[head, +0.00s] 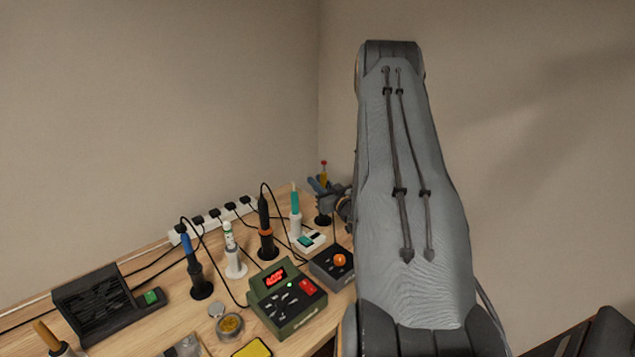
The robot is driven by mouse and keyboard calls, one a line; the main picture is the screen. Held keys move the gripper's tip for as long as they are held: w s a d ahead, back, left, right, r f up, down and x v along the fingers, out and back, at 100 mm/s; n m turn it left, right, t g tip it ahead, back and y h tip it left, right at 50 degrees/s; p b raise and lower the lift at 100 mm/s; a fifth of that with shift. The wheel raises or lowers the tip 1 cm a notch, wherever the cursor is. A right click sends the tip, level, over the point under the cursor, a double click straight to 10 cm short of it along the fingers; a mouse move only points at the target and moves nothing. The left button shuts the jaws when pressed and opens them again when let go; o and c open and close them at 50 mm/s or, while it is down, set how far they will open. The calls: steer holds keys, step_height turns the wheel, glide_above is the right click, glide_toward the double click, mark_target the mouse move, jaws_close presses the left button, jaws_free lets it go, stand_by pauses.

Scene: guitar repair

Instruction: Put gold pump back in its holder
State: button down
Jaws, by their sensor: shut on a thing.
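The gold pump (323,177) stands upright at the back right corner of the bench, with a red tip on top. My gripper (321,187) reaches in from the right and is shut on the pump, with blue parts around it. A dark round holder (322,219) is directly below the pump. The gripper hides part of the pump, and I cannot tell whether its lower end is seated in the holder or just above it. My large grey arm covers the right of the view.
Just left stand a teal iron (295,212), a black-orange iron (265,235), a white-green tool (230,245) and a blue iron (190,262) on stands. A green station (287,300) and a dark box with an orange knob (332,268) are in front. Cables loop between.

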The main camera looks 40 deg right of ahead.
steer(key=shift+f, duration=0.45)
steer(key=shift+f+b, duration=0.15)
steer(key=shift+b, duration=0.15)
steer(key=shift+f+b, duration=0.4)
steer(key=shift+f, duration=0.25)
steer(key=c, duration=0.9)
jaws_free()
steer(key=shift+r, duration=0.15)
